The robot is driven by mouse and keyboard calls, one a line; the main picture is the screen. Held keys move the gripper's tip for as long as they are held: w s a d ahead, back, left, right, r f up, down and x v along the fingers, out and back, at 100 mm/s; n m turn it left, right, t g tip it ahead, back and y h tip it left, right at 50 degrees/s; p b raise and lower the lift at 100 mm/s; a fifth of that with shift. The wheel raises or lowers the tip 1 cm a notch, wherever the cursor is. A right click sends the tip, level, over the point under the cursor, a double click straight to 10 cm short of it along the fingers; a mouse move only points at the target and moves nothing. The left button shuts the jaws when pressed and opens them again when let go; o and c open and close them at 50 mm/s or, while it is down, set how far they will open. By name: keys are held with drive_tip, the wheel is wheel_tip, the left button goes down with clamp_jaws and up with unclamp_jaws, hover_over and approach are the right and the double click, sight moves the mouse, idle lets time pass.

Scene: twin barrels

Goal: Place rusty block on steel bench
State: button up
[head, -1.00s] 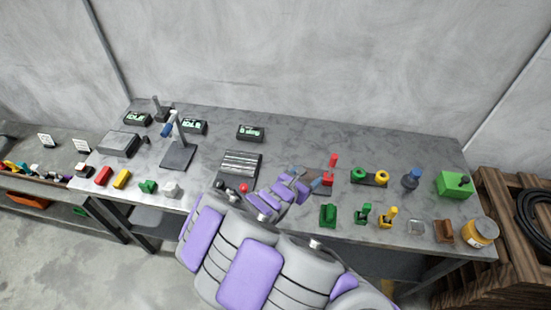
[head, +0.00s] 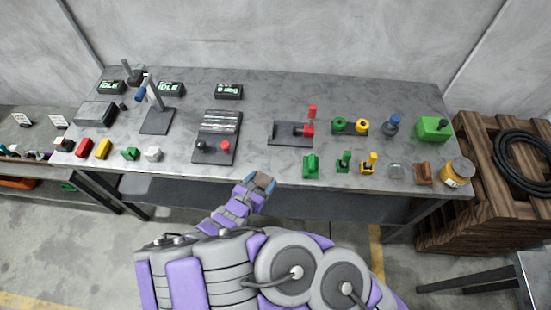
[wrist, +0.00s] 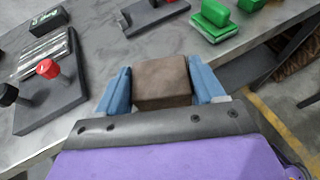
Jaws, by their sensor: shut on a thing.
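My gripper (head: 262,180) is shut on a rusty brown block (wrist: 162,82), which sits between its two blue fingers in the wrist view. In the head view the gripper and the small block (head: 264,178) are at the front edge of the grey steel bench (head: 262,118). I cannot tell from these views how high the block is above the bench top or whether it touches the edge. The bench carries several devices and small objects, with bare surface between them.
A black panel with red and black knobs (head: 216,140) stands left of my gripper. A green block (head: 311,166) and a device with a red handle (head: 293,132) stand to the right. A wooden crate with a coiled hose (head: 490,185) is at the right. Floor lies in front.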

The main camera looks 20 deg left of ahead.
drive_tip(key=b, duration=0.7)
hover_over(277, 167)
drive_tip(key=s+a, duration=0.2)
drive_tip(key=s, duration=0.2)
drive_tip(key=shift+d+f, duration=0.2)
drive_tip(key=shift+f, duration=0.6)
drive_tip(key=w+d+b, duration=0.2)
drive_tip(key=w, duration=0.1)
drive_tip(key=shift+w+d+r, duration=0.1)
drive_tip(key=shift+r, duration=0.1)
drive_tip(key=shift+w+a+f+b, duration=0.25)
drive_tip(key=shift+w+b, duration=0.25)
drive_tip(key=shift+w, duration=0.05)
drive_tip(key=shift+s+a+f+b, duration=0.1)
drive_tip(key=shift+a+f+b, duration=0.1)
drive_tip(key=shift+f+b, duration=0.35)
drive_tip(key=shift+a+f+b, duration=0.15)
drive_tip(key=shift+f+b, duration=0.3)
drive_tip(key=shift+f, duration=0.2)
drive_tip(key=shift+d+f+b, duration=0.2)
drive_tip(key=shift+f+b, duration=0.3)
drive_tip(key=shift+d+r, duration=0.2)
drive_tip(key=shift+d, duration=0.15)
drive_tip(key=o, duration=1.1)
drive_tip(key=shift+a+f, duration=0.15)
drive_tip(key=shift+a, duration=0.05)
drive_tip(key=o, duration=0.3)
drive_tip(key=shift+a, duration=0.15)
drive_tip(key=shift+o, duration=0.9)
